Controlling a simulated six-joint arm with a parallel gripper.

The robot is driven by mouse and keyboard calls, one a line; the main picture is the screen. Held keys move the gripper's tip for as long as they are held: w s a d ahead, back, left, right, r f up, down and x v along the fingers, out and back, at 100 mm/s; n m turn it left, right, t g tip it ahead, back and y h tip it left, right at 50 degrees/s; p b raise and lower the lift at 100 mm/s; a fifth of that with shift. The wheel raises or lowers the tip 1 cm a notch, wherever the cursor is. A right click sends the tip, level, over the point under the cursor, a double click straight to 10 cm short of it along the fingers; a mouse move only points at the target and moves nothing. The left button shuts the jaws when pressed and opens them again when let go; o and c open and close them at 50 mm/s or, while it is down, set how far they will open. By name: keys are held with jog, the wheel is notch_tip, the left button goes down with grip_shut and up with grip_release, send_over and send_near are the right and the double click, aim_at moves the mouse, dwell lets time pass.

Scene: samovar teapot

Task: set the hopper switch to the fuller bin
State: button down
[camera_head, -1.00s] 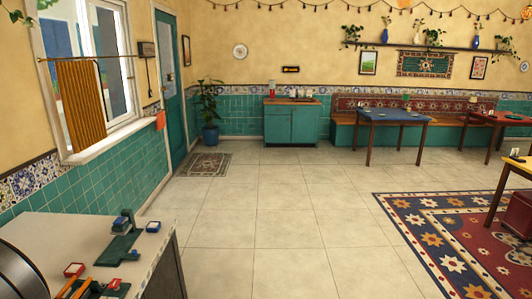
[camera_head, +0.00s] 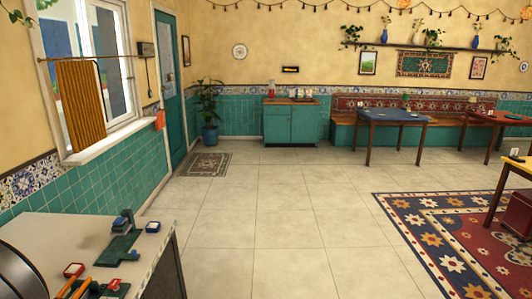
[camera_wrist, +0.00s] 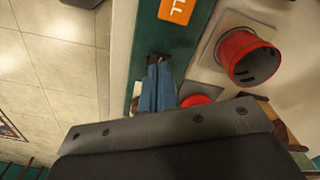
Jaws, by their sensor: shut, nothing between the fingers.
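In the wrist view my gripper (camera_wrist: 158,62) shows as two blue fingers with dark tips, closed together with nothing held. The tips are over a green base strip (camera_wrist: 140,40), near an orange label (camera_wrist: 179,9) whose visible letters look like "LL". A red round bin (camera_wrist: 247,56) on a pale square plate lies to the right of the fingers, with a few dark pieces inside. Part of a second red object (camera_wrist: 196,100) shows beside the fingers, mostly hidden by my wrist. I cannot make out the switch lever or its side.
The tiled floor (camera_head: 285,225) beyond is clear.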

jog(key=shift+f, duration=1)
dwell(0.3)
jog(key=shift+r, duration=3.5)
notch_tip(320, 180, down, 7)
jog(key=shift+r, duration=0.1)
